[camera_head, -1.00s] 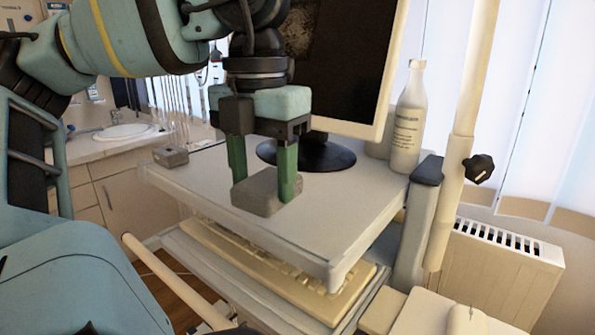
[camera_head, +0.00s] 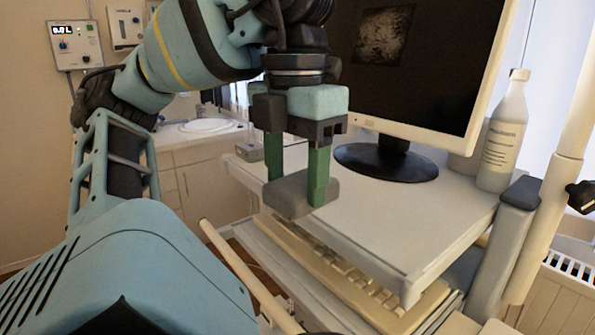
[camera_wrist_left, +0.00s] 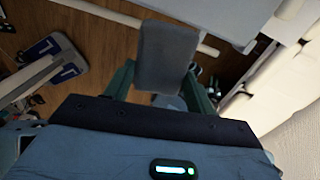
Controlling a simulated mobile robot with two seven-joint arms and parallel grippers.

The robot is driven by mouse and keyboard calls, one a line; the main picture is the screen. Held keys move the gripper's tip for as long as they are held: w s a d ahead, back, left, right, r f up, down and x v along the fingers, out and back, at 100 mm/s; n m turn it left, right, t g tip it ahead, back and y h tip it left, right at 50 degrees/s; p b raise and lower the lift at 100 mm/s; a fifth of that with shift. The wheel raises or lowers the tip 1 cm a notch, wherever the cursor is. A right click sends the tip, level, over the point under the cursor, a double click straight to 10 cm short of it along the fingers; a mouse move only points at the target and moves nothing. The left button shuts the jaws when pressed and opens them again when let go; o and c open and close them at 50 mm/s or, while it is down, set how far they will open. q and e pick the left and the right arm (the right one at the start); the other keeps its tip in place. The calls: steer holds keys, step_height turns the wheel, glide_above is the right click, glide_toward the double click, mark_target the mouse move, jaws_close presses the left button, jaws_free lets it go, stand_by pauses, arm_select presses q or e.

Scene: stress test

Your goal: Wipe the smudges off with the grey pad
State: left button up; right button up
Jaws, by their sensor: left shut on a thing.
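The grey pad (camera_head: 290,196) is a small block with rounded corners. My left gripper (camera_head: 297,182), with green fingers, is shut on it. In the head view the pad is at the near left edge of the white cart top (camera_head: 375,225). In the left wrist view the pad (camera_wrist_left: 166,58) is between the fingers, with floor behind much of it, so it seems to overhang the edge. I cannot tell whether it touches the top. No smudges can be made out on the visible part of the top. My right gripper is not in view.
A monitor (camera_head: 425,75) on a dark round base (camera_head: 385,163) stands at the back of the top. A white bottle (camera_head: 502,135) is at the right and a small grey box (camera_head: 250,150) at the left corner. A keyboard (camera_head: 345,275) lies below on a shelf.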

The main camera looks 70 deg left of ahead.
arm_select(q)
steer(key=o, duration=0.3)
steer(key=shift+c, duration=1.1)
steer(key=shift+w+a+r, duration=0.1)
steer(key=shift+w, duration=0.2)
steer(key=w+a+r+n+t+b, duration=0.1)
steer(key=w+a+r+n+t, duration=0.3)
steer(key=w+a+r+t, duration=0.45)
steer(key=w+a+r+n+t+y+b, duration=0.1)
steer(key=a+r+n+t+y, duration=0.3)
steer(key=a+r, duration=0.5)
steer(key=w+a+n+t, duration=0.1)
steer(key=a, duration=0.2)
steer(key=shift+a+r+y, duration=0.15)
steer(key=shift+r+y, duration=0.1)
steer(key=shift+y, duration=0.05)
steer(key=shift+w, duration=0.25)
